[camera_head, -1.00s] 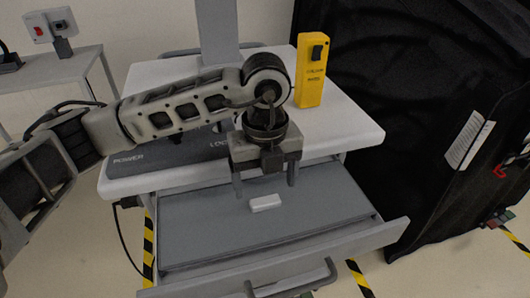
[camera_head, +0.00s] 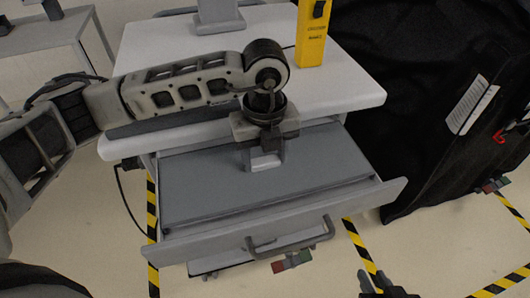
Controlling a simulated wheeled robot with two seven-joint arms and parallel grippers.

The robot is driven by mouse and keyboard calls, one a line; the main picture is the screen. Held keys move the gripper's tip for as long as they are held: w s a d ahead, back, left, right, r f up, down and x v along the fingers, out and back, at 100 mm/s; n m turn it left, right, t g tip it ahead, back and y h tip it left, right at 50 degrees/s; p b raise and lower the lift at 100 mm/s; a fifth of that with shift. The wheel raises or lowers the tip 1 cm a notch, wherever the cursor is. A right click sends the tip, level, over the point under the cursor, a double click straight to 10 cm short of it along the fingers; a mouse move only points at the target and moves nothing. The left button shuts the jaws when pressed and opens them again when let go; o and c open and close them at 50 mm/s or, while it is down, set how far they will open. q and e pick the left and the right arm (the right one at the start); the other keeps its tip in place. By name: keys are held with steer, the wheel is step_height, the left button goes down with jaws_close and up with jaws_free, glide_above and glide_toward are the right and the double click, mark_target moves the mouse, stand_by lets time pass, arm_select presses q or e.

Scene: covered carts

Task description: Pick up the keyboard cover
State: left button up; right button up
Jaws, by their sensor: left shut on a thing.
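The keyboard cover (camera_head: 215,188) is a flat grey panel lying in the pulled-out drawer of the cart. A small white grip block (camera_head: 265,161) stands on top of it. My left gripper (camera_head: 265,158) points down over the panel, with one finger on each side of the block, and is shut on it. The panel still looks flat in the drawer; I cannot tell any lift.
The drawer's front wall (camera_head: 270,225) and its handle (camera_head: 292,241) face me. The cart top (camera_head: 330,92) holds a yellow box (camera_head: 312,40). A black-covered cart (camera_head: 400,110) stands close at the right. Striped tape marks the floor.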

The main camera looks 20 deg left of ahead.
mark_target(270, 180)
arm_select(q)
steer(key=shift+r, duration=0.25)
steer(key=shift+r+p, duration=0.7)
steer(key=shift+r, duration=0.15)
steer(key=shift+s+d, duration=0.1)
steer(key=shift+s+d, duration=0.45)
steer(key=shift+s, duration=0.2)
steer(key=shift+s+d, duration=0.4)
steer(key=shift+s, duration=0.2)
steer(key=shift+s+d, duration=0.1)
steer(key=shift+s, duration=0.05)
steer(key=shift+r, duration=0.2)
step_height(270, 180, up, 8)
steer(key=p, duration=0.6)
steer(key=shift+r, duration=0.25)
stand_by(1.9)
steer(key=shift+r, duration=0.1)
